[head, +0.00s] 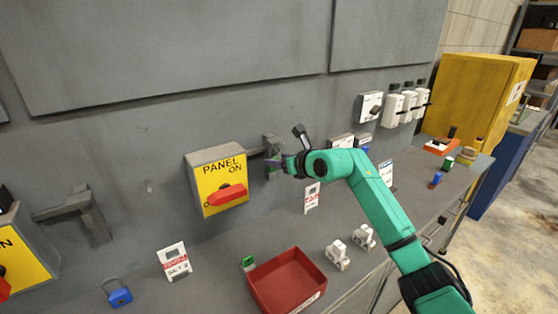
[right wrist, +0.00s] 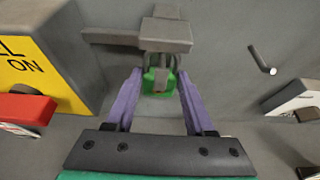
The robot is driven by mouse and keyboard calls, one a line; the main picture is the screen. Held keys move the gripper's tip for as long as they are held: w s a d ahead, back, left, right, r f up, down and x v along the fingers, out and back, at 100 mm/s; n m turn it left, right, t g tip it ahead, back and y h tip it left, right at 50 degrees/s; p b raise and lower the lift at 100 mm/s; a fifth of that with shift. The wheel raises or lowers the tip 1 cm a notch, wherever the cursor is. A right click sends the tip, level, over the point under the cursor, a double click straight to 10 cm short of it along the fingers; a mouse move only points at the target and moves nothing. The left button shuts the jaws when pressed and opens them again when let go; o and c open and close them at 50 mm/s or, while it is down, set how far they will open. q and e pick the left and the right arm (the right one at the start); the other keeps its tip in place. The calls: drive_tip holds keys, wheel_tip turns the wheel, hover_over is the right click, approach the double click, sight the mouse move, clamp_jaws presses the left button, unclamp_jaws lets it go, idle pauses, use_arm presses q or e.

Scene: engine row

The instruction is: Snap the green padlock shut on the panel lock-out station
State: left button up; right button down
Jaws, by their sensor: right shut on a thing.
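The green padlock (right wrist: 158,84) is between the purple fingertips of my right gripper (right wrist: 160,76), which is shut on it. It sits directly under the grey lock-out station (right wrist: 166,36), a bracket on the wall to the right of the yellow panel box (head: 222,184). A grey shackle shows between lock body and bracket; whether it is fully pressed in I cannot tell. In the head view my right gripper (head: 275,163) is at the station (head: 272,144), and the padlock is mostly hidden. The panel's red handle (head: 227,194) lies roughly level. My left gripper is out of view.
A red tray (head: 287,281) stands on the bench, with a small green item (head: 248,263) beside it. A blue padlock (head: 119,293) and a white tag card (head: 174,262) are at the left. White plug-like parts (head: 338,255) lie right of the tray. A dark peg (right wrist: 262,61) sticks out nearby.

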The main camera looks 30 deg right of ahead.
drive_tip(key=shift+c, duration=0.9)
unclamp_jaws()
drive_tip(key=shift+s, duration=0.15)
drive_tip(key=b+v, duration=0.6)
drive_tip(key=v, duration=0.8)
drive_tip(key=shift+s+b, duration=0.2)
drive_tip(key=shift+b, duration=0.2)
